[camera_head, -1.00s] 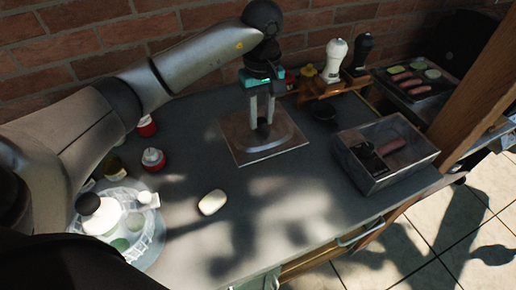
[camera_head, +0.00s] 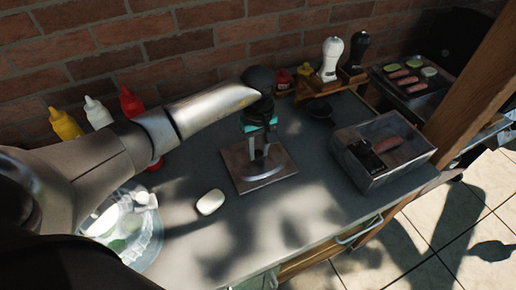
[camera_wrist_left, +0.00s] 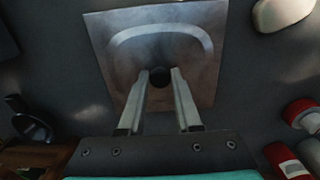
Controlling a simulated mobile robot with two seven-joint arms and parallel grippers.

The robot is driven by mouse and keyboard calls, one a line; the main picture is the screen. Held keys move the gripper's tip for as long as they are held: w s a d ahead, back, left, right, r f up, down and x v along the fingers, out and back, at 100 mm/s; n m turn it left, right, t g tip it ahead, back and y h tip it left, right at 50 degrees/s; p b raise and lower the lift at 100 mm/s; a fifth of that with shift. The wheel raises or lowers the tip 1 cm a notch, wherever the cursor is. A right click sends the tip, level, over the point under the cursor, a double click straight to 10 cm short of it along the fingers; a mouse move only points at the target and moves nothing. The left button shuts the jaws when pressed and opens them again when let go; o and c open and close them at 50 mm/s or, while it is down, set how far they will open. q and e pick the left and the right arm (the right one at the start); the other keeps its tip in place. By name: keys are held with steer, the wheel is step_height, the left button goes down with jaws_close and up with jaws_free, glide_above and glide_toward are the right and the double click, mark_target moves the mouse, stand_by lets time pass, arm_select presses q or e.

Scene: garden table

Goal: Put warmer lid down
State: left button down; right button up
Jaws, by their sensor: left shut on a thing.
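The warmer lid (camera_head: 240,174) is a square metal plate with a raised middle and a dark knob. It lies flat at the middle of the counter, on or very close to the surface. My left gripper (camera_head: 259,154) points down and is shut on the lid's knob. In the left wrist view, the fingers (camera_wrist_left: 160,78) pinch the dark knob, and the lid (camera_wrist_left: 118,60) spreads out beyond them. The open warmer (camera_head: 372,185), a metal box with a sausage inside, stands to the right, apart from the lid. My right gripper is not in view.
A pale bun (camera_head: 210,202) lies just left of the lid. Yellow, white and red bottles (camera_head: 98,112) stand at the back left. A clear round container (camera_head: 150,240) is at the front left. A shaker rack (camera_head: 330,85) is behind. The front counter is clear.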

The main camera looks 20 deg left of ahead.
arm_select(q)
steer(key=shift+f, duration=0.15)
steer(key=c, duration=0.6)
jaws_free()
